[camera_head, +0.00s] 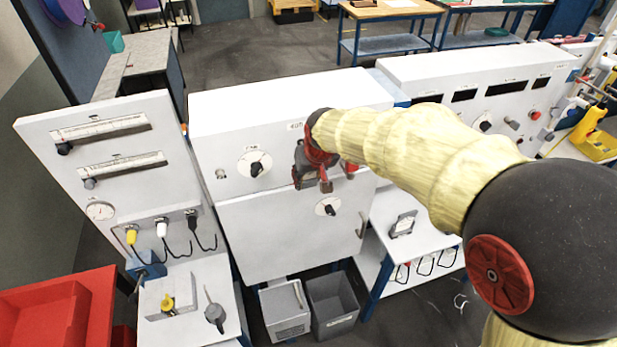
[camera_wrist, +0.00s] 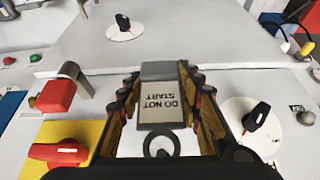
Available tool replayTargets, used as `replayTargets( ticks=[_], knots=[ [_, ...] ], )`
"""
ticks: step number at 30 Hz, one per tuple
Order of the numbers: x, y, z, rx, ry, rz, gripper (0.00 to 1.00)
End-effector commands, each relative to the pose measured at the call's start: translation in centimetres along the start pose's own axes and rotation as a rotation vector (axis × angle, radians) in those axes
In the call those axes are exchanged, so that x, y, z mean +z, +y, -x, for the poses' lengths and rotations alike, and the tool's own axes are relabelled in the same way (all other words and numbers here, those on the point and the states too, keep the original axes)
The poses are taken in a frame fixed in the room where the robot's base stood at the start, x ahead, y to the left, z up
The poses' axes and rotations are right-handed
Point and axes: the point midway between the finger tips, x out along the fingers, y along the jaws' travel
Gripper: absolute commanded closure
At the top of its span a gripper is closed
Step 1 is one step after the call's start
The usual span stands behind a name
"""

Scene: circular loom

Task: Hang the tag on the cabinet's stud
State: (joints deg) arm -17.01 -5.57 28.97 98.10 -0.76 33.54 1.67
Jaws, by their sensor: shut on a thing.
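My gripper (camera_head: 318,180) is in front of the upper panel of the white cabinet (camera_head: 290,105). In the wrist view its fingers (camera_wrist: 168,105) are shut on a grey and white tag (camera_wrist: 160,103) reading "DO NOT START", upside down in the picture. A dark ring shows at the tag's near end. The tag is not clear in the head view. A small round metal fitting (camera_head: 220,174), perhaps the stud, sits left of the black dial knob (camera_head: 256,168). It seems to show at the wrist view's right edge (camera_wrist: 306,118). The gripper is apart from it.
In the wrist view a red handle (camera_wrist: 58,152) on a yellow plate and a red block (camera_wrist: 56,96) on a grey bar stand out left of the gripper. Below the panel is a door with a black knob (camera_head: 327,208). A gauge panel (camera_head: 110,165) stands left.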

Motion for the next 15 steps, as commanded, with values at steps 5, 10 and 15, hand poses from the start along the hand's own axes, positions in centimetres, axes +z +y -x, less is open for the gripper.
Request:
replayTargets(
  ticks=[5,10,15],
  knots=[
    [0.12,0.0,-0.27,0.0,0.0,0.0,0.95],
    [0.2,0.0,-0.34,0.0,-0.001,0.0,0.95],
    [0.27,0.0,-0.38,0.0,-0.003,0.0,0.63]
  ],
)
